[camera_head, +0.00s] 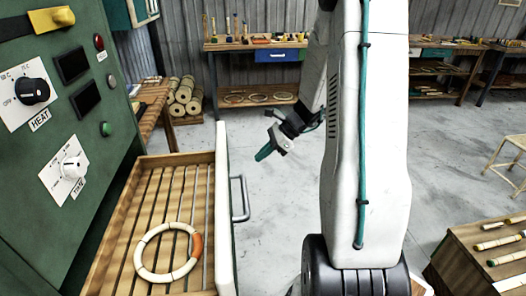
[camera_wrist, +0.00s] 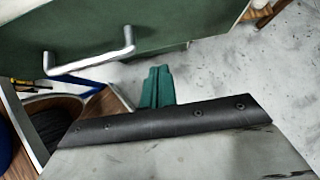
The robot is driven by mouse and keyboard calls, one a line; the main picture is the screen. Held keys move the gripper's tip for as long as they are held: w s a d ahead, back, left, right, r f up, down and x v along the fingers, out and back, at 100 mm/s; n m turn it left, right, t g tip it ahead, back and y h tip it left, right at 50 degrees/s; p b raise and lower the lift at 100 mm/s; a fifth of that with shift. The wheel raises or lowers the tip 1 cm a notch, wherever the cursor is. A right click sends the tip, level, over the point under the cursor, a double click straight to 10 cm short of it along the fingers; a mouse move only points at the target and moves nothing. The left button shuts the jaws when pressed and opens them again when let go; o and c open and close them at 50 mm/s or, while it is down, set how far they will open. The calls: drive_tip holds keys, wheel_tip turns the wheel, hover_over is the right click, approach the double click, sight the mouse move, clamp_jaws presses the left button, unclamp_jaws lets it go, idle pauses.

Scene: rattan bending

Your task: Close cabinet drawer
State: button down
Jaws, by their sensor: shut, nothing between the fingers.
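The cabinet drawer (camera_head: 222,214) stands pulled out from the green cabinet (camera_head: 60,130) at the left of the head view. It has a slatted wooden floor and a white front panel with a grey bar handle (camera_head: 240,198) on its outer side. A cream ring with an orange section (camera_head: 194,246) lies on the slats inside. My gripper (camera_head: 265,152) is beyond and to the right of the handle, apart from it, with its green fingers together and empty. In the wrist view the fingers (camera_wrist: 157,87) point toward the floor, and the green drawer face with the handle (camera_wrist: 92,62) is at upper left.
The cabinet has HEAT and TIME knobs (camera_head: 72,168). A workbench with a blue drawer (camera_head: 276,55) stands at the back, and rolled bundles (camera_head: 184,97) lie at back left. A wooden crate with sticks (camera_head: 490,245) is at right. The grey floor between is clear.

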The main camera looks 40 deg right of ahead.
drive_tip(key=w+a+f, duration=0.4)
drive_tip(key=a, duration=0.3)
drive_tip(key=shift+w, duration=0.25)
drive_tip(key=shift+f, duration=0.1)
